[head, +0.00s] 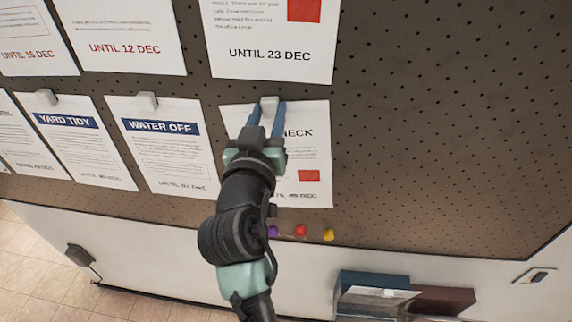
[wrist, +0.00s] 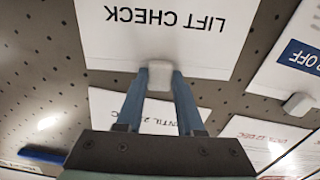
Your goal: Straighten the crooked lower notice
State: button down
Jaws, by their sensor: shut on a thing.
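The lower notice "LIFT CHECK" (head: 311,148) hangs on the brown perforated board, partly hidden behind my arm. It has a red square at its lower right. Its top edge rises slightly to the right, tilted against the bottom edge of the notice above. A pale grey clip (head: 269,101) sits at its top edge. My gripper (head: 268,108) is shut on this clip, with one blue finger on each side. The wrist view shows the notice (wrist: 205,45) upside down, with the clip (wrist: 160,75) between the fingers.
A notice "UNTIL 23 DEC" (head: 270,68) hangs close above. "WATER OFF" (head: 165,150) and "YARD TIDY" (head: 75,145) hang to the left. Purple, red (head: 300,231) and yellow pins lie below. A teal box (head: 372,283) is at lower right. The board's right side is bare.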

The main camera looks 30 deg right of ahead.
jog(key=shift+m+b, duration=0.8)
jog(key=shift+b, duration=0.15)
jog(key=shift+c, duration=2.3)
grip_release()
jog(key=shift+s, duration=0.1)
jog(key=shift+s+a+f, duration=0.1)
jog(key=shift+s+a, duration=0.15)
jog(key=b+v, duration=0.5)
jog(key=v, duration=0.7)
